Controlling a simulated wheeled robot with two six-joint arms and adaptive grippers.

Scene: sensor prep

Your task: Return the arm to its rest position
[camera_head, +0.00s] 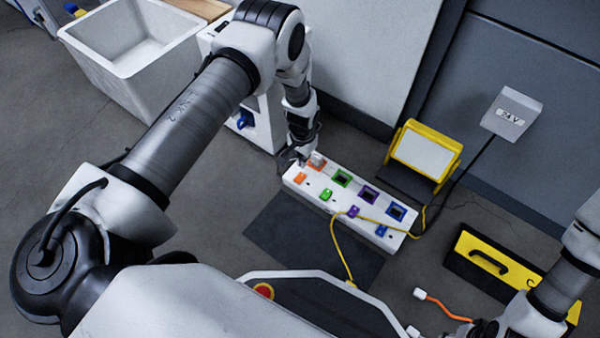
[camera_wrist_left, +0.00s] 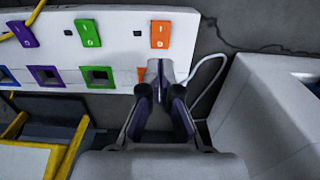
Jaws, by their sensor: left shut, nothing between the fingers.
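My left gripper (camera_head: 292,158) is shut and empty at the left end of a white panel (camera_head: 320,192). In the left wrist view its fingertips (camera_wrist_left: 162,80) are together in front of the orange socket (camera_wrist_left: 141,74), covering most of it. I cannot tell whether the fingertips touch the panel. My right arm comes in at the lower right; its gripper (camera_head: 485,328) is dark, cut by the bottom edge, and its jaws are unclear.
A yellow-framed stand (camera_head: 427,153) is behind the panel. A grey box (camera_head: 512,112) has a black cable. A yellow case (camera_head: 500,262) and an orange cable (camera_head: 442,306) are near my right arm. A yellow cable (camera_head: 341,255) crosses the panel. A white bin (camera_head: 135,50) stands upper left.

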